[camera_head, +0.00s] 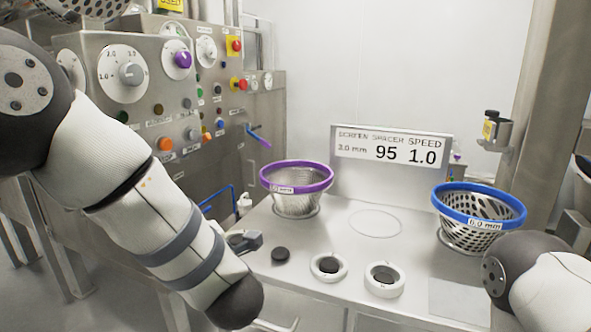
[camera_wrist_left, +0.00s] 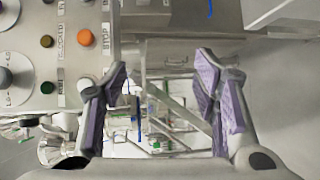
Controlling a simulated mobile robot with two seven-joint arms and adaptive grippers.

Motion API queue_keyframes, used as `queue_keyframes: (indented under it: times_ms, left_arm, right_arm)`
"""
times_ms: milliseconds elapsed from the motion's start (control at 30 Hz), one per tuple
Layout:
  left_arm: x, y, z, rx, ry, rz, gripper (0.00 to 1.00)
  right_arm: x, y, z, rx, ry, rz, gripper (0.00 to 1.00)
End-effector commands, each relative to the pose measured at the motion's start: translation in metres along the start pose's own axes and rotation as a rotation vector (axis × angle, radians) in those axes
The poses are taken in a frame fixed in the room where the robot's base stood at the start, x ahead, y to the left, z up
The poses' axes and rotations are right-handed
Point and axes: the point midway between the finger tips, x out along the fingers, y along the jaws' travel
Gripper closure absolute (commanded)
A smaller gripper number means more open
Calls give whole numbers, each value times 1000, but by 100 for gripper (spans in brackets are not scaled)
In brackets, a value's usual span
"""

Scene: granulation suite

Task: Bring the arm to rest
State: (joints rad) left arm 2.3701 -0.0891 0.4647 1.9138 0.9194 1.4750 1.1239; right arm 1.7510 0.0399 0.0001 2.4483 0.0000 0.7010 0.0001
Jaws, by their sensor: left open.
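My left arm (camera_head: 170,235) comes in from the left in the head view, reaching down across the front of the steel control cabinet (camera_head: 150,130). In the left wrist view, my left gripper (camera_wrist_left: 162,95) is open. Its two purple-padded fingers stand well apart with nothing between them. Beyond the fingers are the cabinet side, metal frames and the floor. My right arm (camera_head: 540,280) shows only in part at the lower right of the head view, beside the table; its gripper is out of view.
A steel table (camera_head: 345,245) holds a purple-rimmed basket (camera_head: 297,200), a blue-rimmed basket (camera_head: 475,235), two white rings (camera_head: 384,280) and a black disc (camera_head: 281,254). A sign (camera_head: 392,148) stands at the back. The cabinet's orange STOP button (camera_wrist_left: 86,37) is left of my left gripper.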

Motion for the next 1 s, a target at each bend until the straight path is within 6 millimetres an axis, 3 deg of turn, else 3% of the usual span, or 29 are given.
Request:
queue_keyframes:
  times_ms: [33,133,200,300,400,500,600,700,800,1000]
  left_arm:
    - [0,-48,-8,191,-70,-92,45]
    - [-18,-144,-32,570,-253,-278,45]
    - [-42,-204,-56,808,-396,-403,45]
    - [-93,-277,-102,1104,-629,-576,45]
    - [-156,-331,-155,1346,-894,-738,45]
    - [-220,-359,-206,1512,-1162,-866,45]
    - [-268,-368,-244,1599,-1379,-949,45]
    - [-295,-369,-264,1634,-1509,-989,45]
    - [-304,-369,-270,1644,-1555,-998,45]
    - [-304,-369,-270,1644,-1553,-996,45]
  right_arm:
    - [-1,0,0,0,0,0,62]
    - [-1,0,1,0,-1,0,62]
    - [-1,0,1,0,0,0,62]
    - [-1,0,1,0,0,0,62]
    - [-1,0,0,0,0,0,62]
    - [-1,0,0,0,0,0,62]
    - [-1,0,0,0,0,0,62]
    - [-1,0,0,0,0,0,62]
    - [-1,0,0,0,0,0,62]
    - [-1,0,0,0,0,0,62]
